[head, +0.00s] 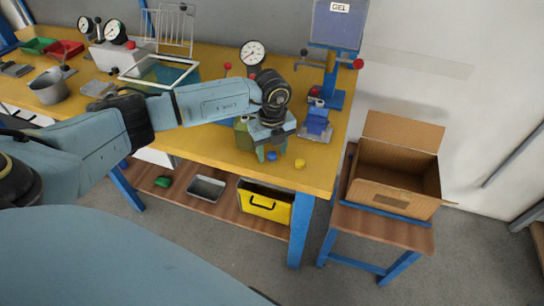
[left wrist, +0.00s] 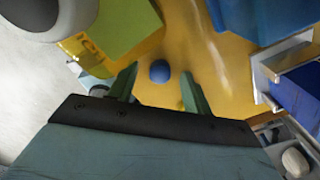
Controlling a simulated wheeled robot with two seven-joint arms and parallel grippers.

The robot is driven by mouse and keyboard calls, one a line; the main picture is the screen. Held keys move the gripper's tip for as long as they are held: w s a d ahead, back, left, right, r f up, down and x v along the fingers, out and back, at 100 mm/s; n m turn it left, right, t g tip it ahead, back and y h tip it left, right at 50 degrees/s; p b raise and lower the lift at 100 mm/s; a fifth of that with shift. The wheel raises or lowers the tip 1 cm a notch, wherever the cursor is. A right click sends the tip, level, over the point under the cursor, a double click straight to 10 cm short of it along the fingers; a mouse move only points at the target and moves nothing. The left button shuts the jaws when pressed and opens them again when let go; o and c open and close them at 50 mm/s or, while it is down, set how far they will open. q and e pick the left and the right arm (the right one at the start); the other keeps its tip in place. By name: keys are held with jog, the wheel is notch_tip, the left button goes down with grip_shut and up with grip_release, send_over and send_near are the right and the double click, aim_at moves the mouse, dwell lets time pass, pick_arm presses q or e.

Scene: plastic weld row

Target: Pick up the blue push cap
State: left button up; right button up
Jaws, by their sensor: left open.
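The blue push cap (head: 272,156) is a small round blue piece on the yellow bench top, close to its front edge. In the left wrist view the blue cap (left wrist: 160,71) lies beyond my fingertips, in line with the gap between them. My left gripper (head: 267,155) points down over the bench just by the cap. In the left wrist view its two green fingers (left wrist: 158,80) are apart with nothing between them. My right gripper is not in view.
A yellow cap (head: 300,164) lies right of the blue one. A green container (head: 243,134) stands left of my gripper. A blue press stand (head: 318,122) is at the right. A cardboard box (head: 400,165) sits on a side table.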

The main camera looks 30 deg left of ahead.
pick_arm(q)
jog(key=shift+c, duration=0.2)
jog(key=c, duration=1)
